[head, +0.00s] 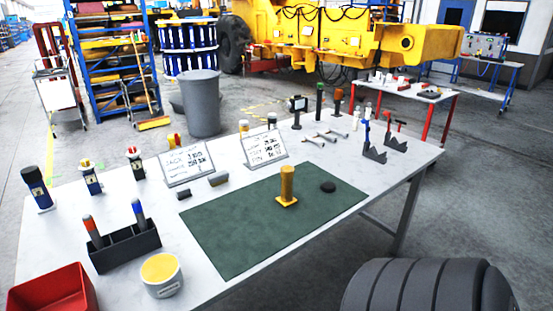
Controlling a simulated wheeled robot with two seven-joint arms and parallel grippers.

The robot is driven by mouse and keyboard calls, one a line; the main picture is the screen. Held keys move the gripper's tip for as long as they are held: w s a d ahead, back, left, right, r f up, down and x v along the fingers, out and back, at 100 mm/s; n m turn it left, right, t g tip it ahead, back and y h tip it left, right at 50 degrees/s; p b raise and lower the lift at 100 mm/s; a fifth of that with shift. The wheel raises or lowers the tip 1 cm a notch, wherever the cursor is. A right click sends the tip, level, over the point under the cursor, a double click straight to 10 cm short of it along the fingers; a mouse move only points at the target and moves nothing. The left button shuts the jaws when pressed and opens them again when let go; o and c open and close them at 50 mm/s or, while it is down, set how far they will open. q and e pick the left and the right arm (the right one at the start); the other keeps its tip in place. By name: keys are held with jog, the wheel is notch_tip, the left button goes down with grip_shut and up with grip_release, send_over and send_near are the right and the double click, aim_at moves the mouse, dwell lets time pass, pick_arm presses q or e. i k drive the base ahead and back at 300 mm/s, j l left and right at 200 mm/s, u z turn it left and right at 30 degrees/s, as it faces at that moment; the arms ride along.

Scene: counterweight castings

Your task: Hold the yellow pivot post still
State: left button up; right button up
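The yellow pivot post (287,184) stands upright on the dark green mat (235,236), toward the mat's right half. It has a round shaft and a square yellow base plate. Nothing touches it. A small dark round piece (327,187) lies on the mat to its right. Neither of my grippers can be made out in the head view. A large dark ribbed rounded shape at the bottom right is in view, and I cannot tell what it is.
A black holder (124,246) with upright tools, a yellow-topped tub (162,290) and a red bin (50,297) stand at the table's left. Two sign boards (187,167) stand behind the mat. Several small tools and bottles line the back edge. The mat's front is clear.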

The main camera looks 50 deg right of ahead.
aim_at(286, 199)
jog(key=z, duration=1.75)
